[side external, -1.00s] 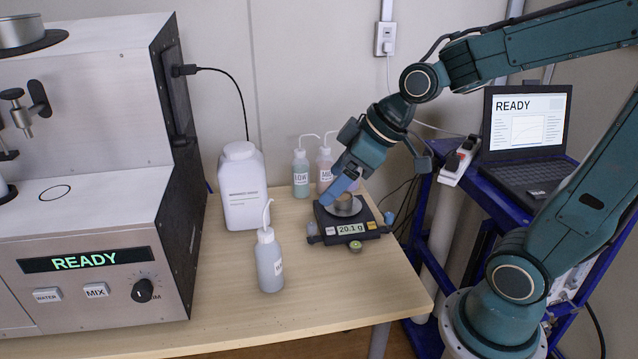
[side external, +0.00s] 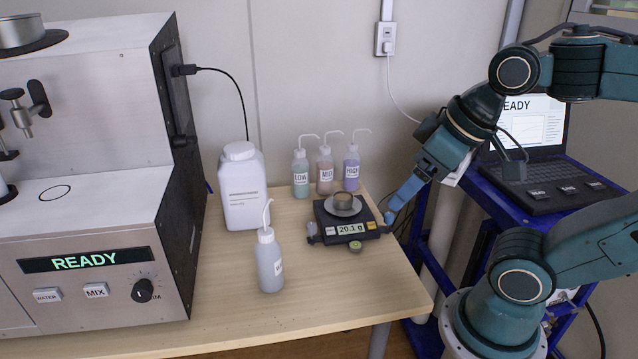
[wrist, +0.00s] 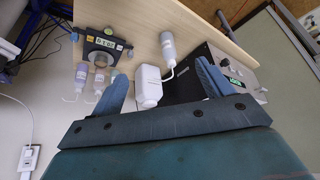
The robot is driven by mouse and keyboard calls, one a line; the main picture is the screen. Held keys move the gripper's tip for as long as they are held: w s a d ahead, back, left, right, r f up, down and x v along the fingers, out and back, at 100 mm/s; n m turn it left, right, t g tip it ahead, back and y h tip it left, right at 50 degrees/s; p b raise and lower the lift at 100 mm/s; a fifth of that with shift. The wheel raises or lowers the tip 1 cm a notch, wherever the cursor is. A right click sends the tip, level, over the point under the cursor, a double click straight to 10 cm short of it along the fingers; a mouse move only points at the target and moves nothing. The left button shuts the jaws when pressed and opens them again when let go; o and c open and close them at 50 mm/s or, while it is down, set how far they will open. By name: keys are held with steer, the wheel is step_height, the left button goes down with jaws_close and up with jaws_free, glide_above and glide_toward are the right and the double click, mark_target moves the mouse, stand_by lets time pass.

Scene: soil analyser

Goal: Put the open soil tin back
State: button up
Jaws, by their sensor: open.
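A small round open metal tin (side external: 343,201) stands upright on the pan of the black balance (side external: 325,222), which reads 20.1 g. The tin's contents are too small to make out. My gripper (side external: 397,204) is to the right of the balance, apart from the tin, with its fingers pointing down and left. In the wrist view my gripper (wrist: 162,70) has its two fingers spread wide with nothing held between them. The balance (wrist: 103,42) also shows in the wrist view, at the upper left; the tin is not clear there.
Behind the balance stand three wash bottles (side external: 325,172). A white jug (side external: 242,190) and another wash bottle (side external: 269,262) stand left of it. The analyser (side external: 90,230) fills the left side, and a laptop (side external: 540,150) sits on a blue cart at right.

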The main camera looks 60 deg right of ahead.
steer(key=shift+w, duration=0.15)
steer(key=w+d+f+n+t+y, duration=0.25)
steer(key=w+f, duration=0.35)
steer(key=w, duration=0.5)
steer(key=w+d+f+n+t+y, duration=0.25)
steer(key=w+f, duration=0.45)
steer(key=w, duration=0.4)
steer(key=s+d+f+m+h, duration=0.1)
steer(key=d+f+m+h, duration=0.2)
steer(key=d, duration=0.4)
steer(key=s+d+f+m+t+h, duration=0.1)
steer(key=s+d+f+m+h, duration=0.1)
steer(key=d+f, duration=0.4)
steer(key=s+d+f+m+t+h, duration=0.1)
steer(key=d+f+m+h, duration=0.3)
steer(key=d, duration=0.5)
steer(key=shift+s+d+f+m+h, duration=0.3)
steer(key=shift+d+f+h, duration=0.1)
steer(key=shift+f+h, duration=0.3)
steer(key=shift+w, duration=0.1)
steer(key=shift+x, duration=4.25)
